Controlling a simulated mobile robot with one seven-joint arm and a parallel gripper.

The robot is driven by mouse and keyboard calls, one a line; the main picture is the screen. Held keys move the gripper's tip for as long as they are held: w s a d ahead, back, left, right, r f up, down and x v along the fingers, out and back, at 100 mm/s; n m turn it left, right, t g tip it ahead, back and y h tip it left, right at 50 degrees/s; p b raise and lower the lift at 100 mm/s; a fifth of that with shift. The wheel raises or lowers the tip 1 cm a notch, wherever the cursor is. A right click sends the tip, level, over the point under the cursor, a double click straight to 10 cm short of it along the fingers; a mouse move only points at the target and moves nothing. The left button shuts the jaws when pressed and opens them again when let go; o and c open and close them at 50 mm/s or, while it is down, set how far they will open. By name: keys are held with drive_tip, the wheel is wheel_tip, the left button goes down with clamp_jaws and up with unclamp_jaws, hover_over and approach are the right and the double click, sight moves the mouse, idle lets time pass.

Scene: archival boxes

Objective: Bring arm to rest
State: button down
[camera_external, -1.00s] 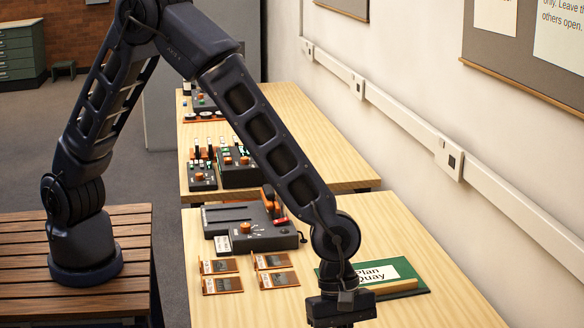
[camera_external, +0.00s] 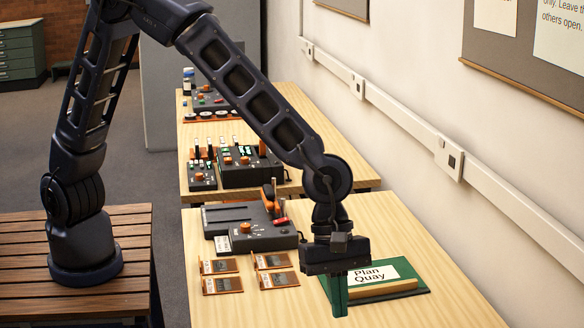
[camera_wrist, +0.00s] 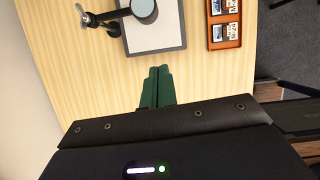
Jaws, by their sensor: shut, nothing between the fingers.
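My arm reaches from its base on the slatted wooden bench at the left over the near table. My gripper (camera_external: 340,311) hangs with its fingers pointing down, in front of the left part of the green "Plan Quay" board (camera_external: 417,284). In the wrist view my gripper (camera_wrist: 158,70) has its two green fingers side by side, shut and empty, over bare wooden tabletop. I cannot tell from these views exactly how high the fingertips are above the table.
A dark device (camera_external: 251,226) with an orange knob and several small orange-framed cards (camera_external: 221,266) lie left of my gripper. More control boxes (camera_external: 245,166) stand on the far table. The wall is at the right. The near table's front is bare.

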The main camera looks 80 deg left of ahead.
drive_tip(key=s+a+r+m+t, duration=0.1)
drive_tip(key=s+a+r+m, duration=0.15)
drive_tip(key=a+r, duration=0.55)
drive_tip(key=s+a+r+m, duration=0.2)
drive_tip(key=a+r+m, duration=0.2)
drive_tip(key=a, duration=0.7)
drive_tip(key=s+a+r+m+t, duration=0.1)
drive_tip(key=s+a+r+m, duration=0.15)
drive_tip(key=a+r, duration=0.55)
drive_tip(key=s+a+m+t+y, duration=0.2)
drive_tip(key=s+a+m, duration=0.7)
drive_tip(key=s+a, duration=1.1)
drive_tip(key=shift+s+a+f+m+y, duration=0.2)
drive_tip(key=shift+a+m+y, duration=0.2)
drive_tip(key=shift+a+y, duration=0.75)
drive_tip(key=shift+d, duration=0.1)
